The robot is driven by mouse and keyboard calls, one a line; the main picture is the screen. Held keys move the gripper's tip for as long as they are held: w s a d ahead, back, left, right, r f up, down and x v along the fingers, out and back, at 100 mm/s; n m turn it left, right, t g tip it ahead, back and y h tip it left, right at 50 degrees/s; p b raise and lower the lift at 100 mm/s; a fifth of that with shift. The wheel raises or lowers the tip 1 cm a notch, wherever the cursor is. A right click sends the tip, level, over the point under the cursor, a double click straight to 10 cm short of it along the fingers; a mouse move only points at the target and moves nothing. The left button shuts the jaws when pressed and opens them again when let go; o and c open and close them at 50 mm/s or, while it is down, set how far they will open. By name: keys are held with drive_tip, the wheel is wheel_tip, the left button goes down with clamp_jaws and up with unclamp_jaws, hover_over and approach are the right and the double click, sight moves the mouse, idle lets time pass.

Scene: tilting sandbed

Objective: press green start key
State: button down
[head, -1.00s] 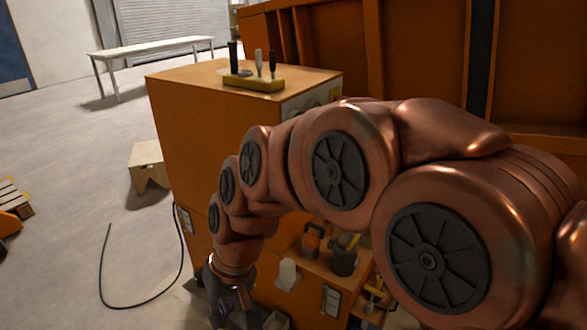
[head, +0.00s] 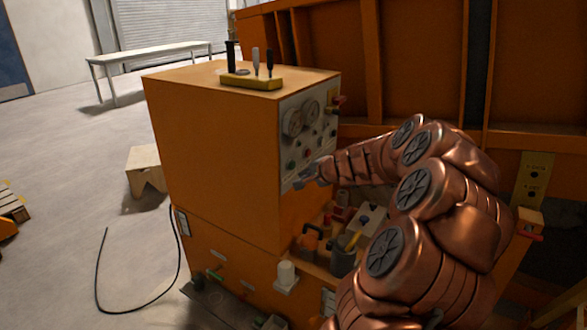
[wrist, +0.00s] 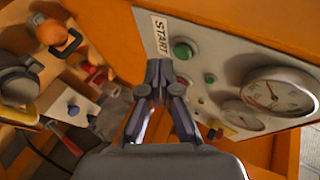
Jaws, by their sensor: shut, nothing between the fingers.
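The control panel (head: 309,130) is a pale plate with gauges and knobs on the orange cabinet's right face. In the wrist view, a large round green key (wrist: 183,50) sits beside a white START label (wrist: 160,37). A smaller green button (wrist: 209,78) is farther along the panel. My gripper (head: 303,180) is at the panel's lower edge in the head view. In the wrist view its fingertips (wrist: 160,72) are together and empty, just below the START label and left of the green key in the picture. I cannot tell whether they touch the panel.
Two dial gauges (wrist: 277,91) are on the panel. Below it, a shelf holds an orange-handled item (head: 311,236), a dark cup (head: 343,260) and other clutter. A yellow tool block (head: 250,80) stands on the cabinet (head: 210,145).

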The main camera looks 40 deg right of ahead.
sight(292, 165)
drive_tip(key=s+d+f+m+h, duration=0.1)
drive_tip(key=s+d+f+m, duration=0.1)
drive_tip(key=d, duration=0.5)
drive_tip(key=shift+s+h, duration=0.3)
drive_tip(key=shift+h, duration=0.1)
drive_tip(key=shift+a, duration=0.1)
drive_tip(key=w+a, duration=0.2)
drive_tip(key=w, duration=0.6)
drive_tip(key=shift+w+a+p, duration=0.25)
drive_tip(key=shift+p, duration=0.1)
drive_tip(key=shift+w+a+r, duration=0.1)
idle(0.8)
drive_tip(key=shift+w, duration=0.3)
drive_tip(key=shift+w+a, duration=0.2)
drive_tip(key=shift+w, duration=0.25)
idle(0.9)
drive_tip(key=shift+s, duration=0.15)
drive_tip(key=shift+s+d, duration=0.25)
drive_tip(key=shift+s, duration=0.45)
